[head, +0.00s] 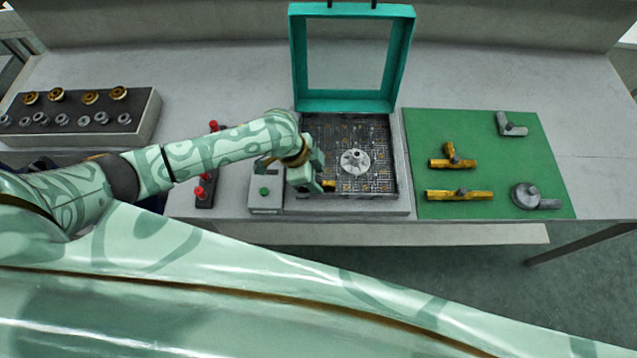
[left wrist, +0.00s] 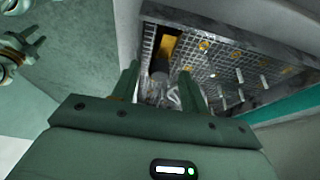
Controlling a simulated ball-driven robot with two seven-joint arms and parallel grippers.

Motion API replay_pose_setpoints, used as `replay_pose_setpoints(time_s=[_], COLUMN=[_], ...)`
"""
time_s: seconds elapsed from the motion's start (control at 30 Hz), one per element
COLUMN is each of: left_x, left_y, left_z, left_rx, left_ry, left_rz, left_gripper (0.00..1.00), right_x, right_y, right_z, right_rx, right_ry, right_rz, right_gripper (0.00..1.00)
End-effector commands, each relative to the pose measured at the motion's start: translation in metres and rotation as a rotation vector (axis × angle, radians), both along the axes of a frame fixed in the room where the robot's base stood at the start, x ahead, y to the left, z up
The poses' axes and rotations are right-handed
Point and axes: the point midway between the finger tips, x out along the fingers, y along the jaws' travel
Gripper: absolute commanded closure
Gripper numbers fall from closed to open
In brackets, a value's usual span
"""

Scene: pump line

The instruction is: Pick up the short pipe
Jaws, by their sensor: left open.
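A short brass-coloured piece (head: 329,185) lies at the front left of the perforated fixture plate (head: 375,185), partly hidden by my left gripper (head: 314,180). In the left wrist view a yellow piece (left wrist: 168,45) with a dark grey round end lies on the plate, just beyond the fingertips. It looks like the short pipe, but I cannot be sure. My left gripper (left wrist: 161,88) is open, its two fingers apart with nothing clearly between them. Whether the fingers touch the piece I cannot tell.
A teal framed lid (head: 350,103) stands open behind the plate, which bears a grey flanged disc (head: 354,161). A green mat (head: 480,135) at right holds brass and grey fittings. A control box (head: 265,197) stands left; a rack of fittings (head: 143,118) is farther left.

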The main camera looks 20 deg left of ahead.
Motion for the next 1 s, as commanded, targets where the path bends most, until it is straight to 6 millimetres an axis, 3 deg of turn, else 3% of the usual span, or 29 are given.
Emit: replay_pose_setpoints(time_s=[0.1,0.27,0.67,0.87,1.0], left_x=[0.0,0.0,0.0,0.001,-0.022], left_y=[0.0,0.0,0.0,0.0,-0.014], left_z=[0.001,0.001,0.006,0.036,0.069], left_rx=[0.0,0.0,-0.001,-0.002,-0.003], left_ry=[0.0,0.0,-0.001,-0.004,-0.002], left_rz=[0.0,0.0,0.0,-0.001,-0.006], left_gripper=[0.58,1.0,1.0,1.0,1.0], right_x=[0.0,0.0,0.003,0.005,0.007], right_y=[0.004,0.005,0.002,0.0,-0.001], right_z=[0.0,0.0,0.003,0.013,0.029], right_rx=[0.004,0.006,0.003,0.0,-0.001], right_ry=[0.0,0.0,-0.003,-0.007,-0.012], right_rz=[-0.002,-0.001,-0.001,0.001,0.001], right_gripper=[0.64,0.64,0.64,0.64,0.64])
